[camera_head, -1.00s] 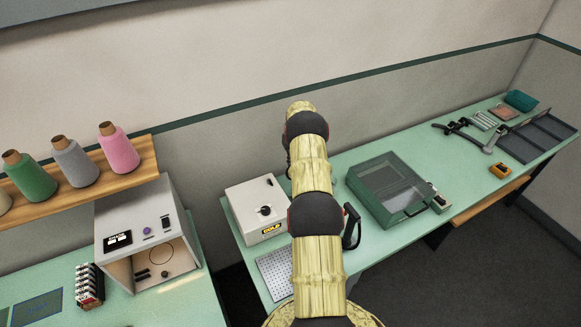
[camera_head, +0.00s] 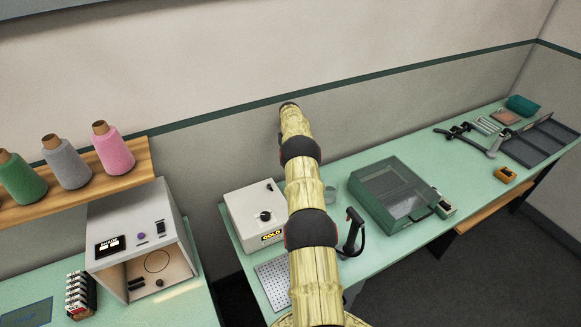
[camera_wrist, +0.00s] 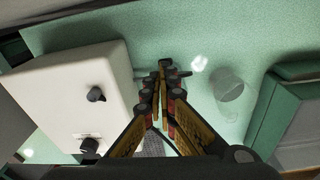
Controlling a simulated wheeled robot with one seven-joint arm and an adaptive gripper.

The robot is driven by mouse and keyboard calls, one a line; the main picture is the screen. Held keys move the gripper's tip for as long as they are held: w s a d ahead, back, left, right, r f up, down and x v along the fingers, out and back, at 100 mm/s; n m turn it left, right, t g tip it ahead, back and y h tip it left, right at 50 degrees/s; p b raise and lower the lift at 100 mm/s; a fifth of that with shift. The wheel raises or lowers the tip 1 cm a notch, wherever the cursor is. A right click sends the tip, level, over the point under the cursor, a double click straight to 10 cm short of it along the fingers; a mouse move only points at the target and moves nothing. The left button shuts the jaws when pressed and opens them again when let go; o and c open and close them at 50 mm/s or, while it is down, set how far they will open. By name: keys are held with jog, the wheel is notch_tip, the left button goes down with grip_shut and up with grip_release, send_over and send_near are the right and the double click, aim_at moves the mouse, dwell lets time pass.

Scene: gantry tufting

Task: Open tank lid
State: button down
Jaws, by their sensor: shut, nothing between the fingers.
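My gripper (camera_wrist: 160,72) shows in the wrist view with its fingers together and nothing between them. It is above the green bench, between two boxes. My arm hides it in the head view. The white box (camera_head: 244,208) has a black knob on top and a yellow-lettered label. In the wrist view the white box (camera_wrist: 62,60) is left of the fingers, apart from them. The green box (camera_head: 372,189) has a clear lid, which looks shut, and a front handle. Its edge (camera_wrist: 262,110) is at the wrist view's right. Which box is the tank is unclear.
A clear cup (camera_wrist: 228,85) stands between the boxes. A black upright handle (camera_head: 351,230) is right of my arm. A white perforated plate (camera_head: 274,283) lies in front of the white box. Grey machine (camera_head: 143,240) and yarn spools (camera_head: 112,148) are left. Bench (camera_head: 468,188) right of the green box is partly clear.

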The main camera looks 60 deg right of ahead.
jog(key=shift+w+d+r, duration=0.1)
jog(key=shift+w+r, duration=0.15)
jog(key=shift+w, duration=0.05)
jog(key=shift+w+r, duration=0.1)
jog(key=shift+r, duration=0.45)
